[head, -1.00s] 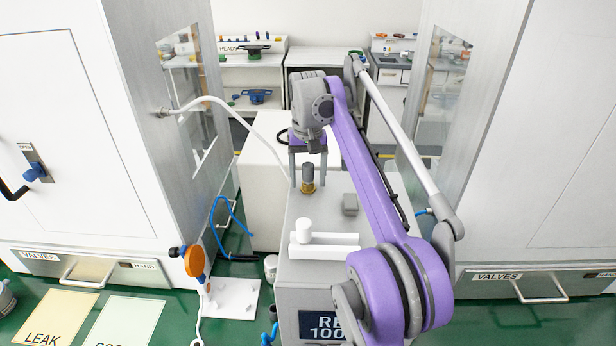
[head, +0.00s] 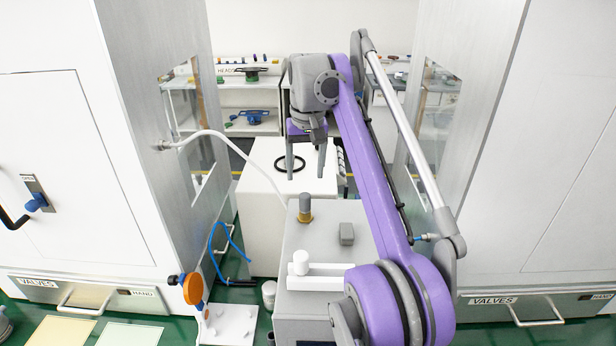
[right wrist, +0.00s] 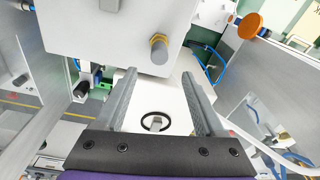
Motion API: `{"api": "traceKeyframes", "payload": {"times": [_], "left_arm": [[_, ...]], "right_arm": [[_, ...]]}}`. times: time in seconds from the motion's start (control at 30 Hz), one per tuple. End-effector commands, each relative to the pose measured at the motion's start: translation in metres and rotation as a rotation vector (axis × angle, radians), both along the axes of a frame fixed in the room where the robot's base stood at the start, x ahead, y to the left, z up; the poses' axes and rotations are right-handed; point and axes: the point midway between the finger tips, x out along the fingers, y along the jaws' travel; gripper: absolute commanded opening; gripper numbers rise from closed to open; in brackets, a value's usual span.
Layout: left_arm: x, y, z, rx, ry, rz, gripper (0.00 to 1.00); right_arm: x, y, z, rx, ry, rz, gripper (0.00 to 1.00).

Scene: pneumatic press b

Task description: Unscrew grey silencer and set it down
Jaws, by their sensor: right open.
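The silencer (head: 305,203), a grey cylinder on a brass hex base, stands upright on top of the grey box (head: 325,229) in the head view. In the right wrist view it shows as a brass hex piece with a grey top (right wrist: 158,48). My right gripper (head: 306,166) is open and empty. Its fingers point down and appear above and behind the silencer, apart from it. In the right wrist view the open jaws (right wrist: 158,78) have nothing between their tips. My left gripper is not in view.
A white block with a handle-like knob (head: 301,263) and a small grey block (head: 347,234) sit on the same box. A white stand with a black ring (head: 290,163) is behind. A white hose (head: 243,145) arches in from the left. Tall cabinets flank both sides.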

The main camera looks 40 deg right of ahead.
Motion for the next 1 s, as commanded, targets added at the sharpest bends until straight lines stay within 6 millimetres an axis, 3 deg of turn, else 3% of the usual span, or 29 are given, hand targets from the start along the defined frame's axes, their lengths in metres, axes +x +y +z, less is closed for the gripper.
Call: {"api": "traceKeyframes", "payload": {"times": [0.3, 0.53, 1.0], "left_arm": [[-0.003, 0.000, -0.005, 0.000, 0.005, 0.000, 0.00], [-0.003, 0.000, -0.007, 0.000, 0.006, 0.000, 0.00], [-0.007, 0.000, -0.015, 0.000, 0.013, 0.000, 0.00]], "right_arm": [[-0.028, 0.010, 0.001, -0.116, -0.220, 0.158, 0.71], [-0.030, 0.010, -0.007, -0.142, -0.255, 0.185, 0.71], [-0.001, 0.001, -0.079, -0.141, -0.253, 0.183, 0.71]]}}
